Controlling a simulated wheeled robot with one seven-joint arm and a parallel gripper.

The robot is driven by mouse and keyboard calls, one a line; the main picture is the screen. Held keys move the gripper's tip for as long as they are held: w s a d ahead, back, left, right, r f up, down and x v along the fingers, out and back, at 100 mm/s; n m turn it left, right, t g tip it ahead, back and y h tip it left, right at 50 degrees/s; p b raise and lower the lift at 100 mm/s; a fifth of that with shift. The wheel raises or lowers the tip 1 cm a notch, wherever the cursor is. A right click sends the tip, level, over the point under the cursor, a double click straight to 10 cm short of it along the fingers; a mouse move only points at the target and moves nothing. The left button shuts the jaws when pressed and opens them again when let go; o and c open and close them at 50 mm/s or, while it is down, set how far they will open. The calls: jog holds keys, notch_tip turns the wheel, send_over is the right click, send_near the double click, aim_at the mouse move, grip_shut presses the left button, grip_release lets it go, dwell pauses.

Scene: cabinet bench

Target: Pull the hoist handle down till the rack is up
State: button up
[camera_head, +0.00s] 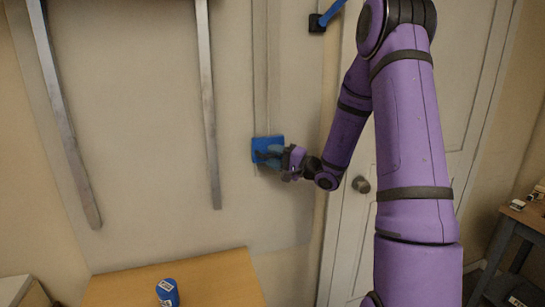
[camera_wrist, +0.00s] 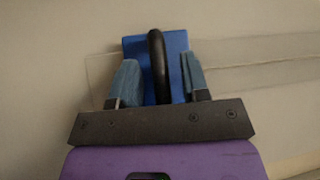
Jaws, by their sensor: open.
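The hoist handle is a dark curved bar (camera_wrist: 157,58) on a blue plate (camera_wrist: 177,50). In the head view the blue plate (camera_head: 263,142) sits on the wall at the lower end of a narrow vertical track (camera_head: 260,75). My gripper (camera_head: 270,156) is at the plate, its fingers over the plate's lower part. In the wrist view my gripper (camera_wrist: 160,82) is open, with one blue-grey finger on each side of the dark bar. Gaps show between the bar and both fingers. I cannot pick out the rack for sure.
Two grey metal rails (camera_head: 209,100) (camera_head: 62,110) run down the wall at left. A wooden table (camera_head: 215,275) with a blue can (camera_head: 168,292) stands below. A white door (camera_head: 352,240) with a knob (camera_head: 361,184) is right of the track, partly behind my arm.

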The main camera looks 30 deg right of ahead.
jog(key=shift+w+a, duration=0.2)
jog(key=shift+w, duration=0.15)
grip_shut()
jog(key=shift+f, duration=0.8)
grip_release()
jog(key=v, duration=1.1)
jog(key=shift+r, duration=0.1)
